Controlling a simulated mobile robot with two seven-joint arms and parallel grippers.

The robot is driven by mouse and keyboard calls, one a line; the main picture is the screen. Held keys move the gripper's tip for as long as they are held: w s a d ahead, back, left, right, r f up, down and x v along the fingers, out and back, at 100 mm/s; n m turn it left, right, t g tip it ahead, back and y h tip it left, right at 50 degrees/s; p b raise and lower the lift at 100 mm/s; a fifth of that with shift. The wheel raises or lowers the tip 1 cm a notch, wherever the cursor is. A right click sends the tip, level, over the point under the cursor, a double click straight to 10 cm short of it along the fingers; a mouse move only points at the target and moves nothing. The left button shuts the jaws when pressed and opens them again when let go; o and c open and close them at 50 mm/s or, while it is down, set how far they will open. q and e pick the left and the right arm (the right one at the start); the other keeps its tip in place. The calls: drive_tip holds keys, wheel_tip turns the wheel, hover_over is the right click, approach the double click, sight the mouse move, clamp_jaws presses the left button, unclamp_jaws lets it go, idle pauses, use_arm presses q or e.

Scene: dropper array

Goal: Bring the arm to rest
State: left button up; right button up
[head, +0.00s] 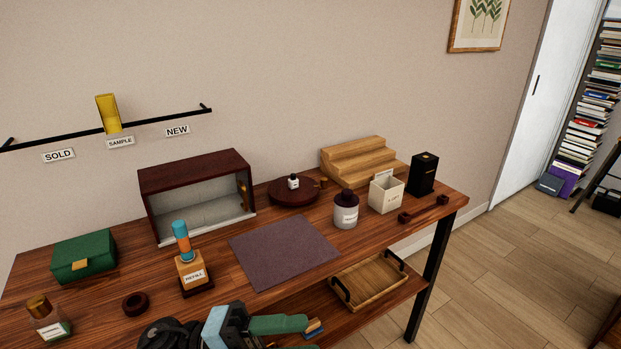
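One gripper (306,335), which I take to be my left, is at the bottom edge, its arm entering from the lower left. Its green fingers point right and appear apart, with nothing seen held between them; the lower finger is mostly cut off. It is in front of the table (215,308), clear of the bottles. My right gripper is out of view. An amber REFILL bottle (192,271) with a teal and orange dropper top (181,240) stands upright on a dark base behind the gripper.
Around the purple mat (284,250) are a green box (84,257), open-front cabinet (195,175), grey jar (345,213), cream bin (386,195), black box (422,174) and wooden steps (360,160). A gold-capped bottle (47,318) is front left. A handled tray (368,282) sits below.

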use_arm(q)
drive_tip(key=a+f+n+t+y+p, duration=0.1)
drive_tip(key=a+f+n+t+y, duration=0.35)
drive_tip(key=n, duration=0.45)
drive_tip(key=s+a+f+n+t+y+p, duration=0.15)
drive_tip(key=f+n+t+y, duration=0.25)
drive_tip(key=f+n+t, duration=0.4)
drive_tip(key=a+f+n+t+y+p, duration=0.1)
drive_tip(key=a+f+n+t+y, duration=0.3)
drive_tip(key=n, duration=0.6)
drive_tip(key=s+a+f+n+g+y, duration=0.3)
drive_tip(key=s+f, duration=0.4)
drive_tip(key=s, duration=0.3)
drive_tip(key=s+a+f+n+g+y+p, duration=0.1)
drive_tip(key=s+a+f+n+g+y, duration=0.2)
drive_tip(key=s, duration=0.7)
wheel_tip(320, 180, down, 5)
drive_tip(key=shift+a+r+n+g, duration=0.1)
drive_tip(key=shift+a+n+g, duration=0.3)
drive_tip(key=shift+a, duration=0.6)
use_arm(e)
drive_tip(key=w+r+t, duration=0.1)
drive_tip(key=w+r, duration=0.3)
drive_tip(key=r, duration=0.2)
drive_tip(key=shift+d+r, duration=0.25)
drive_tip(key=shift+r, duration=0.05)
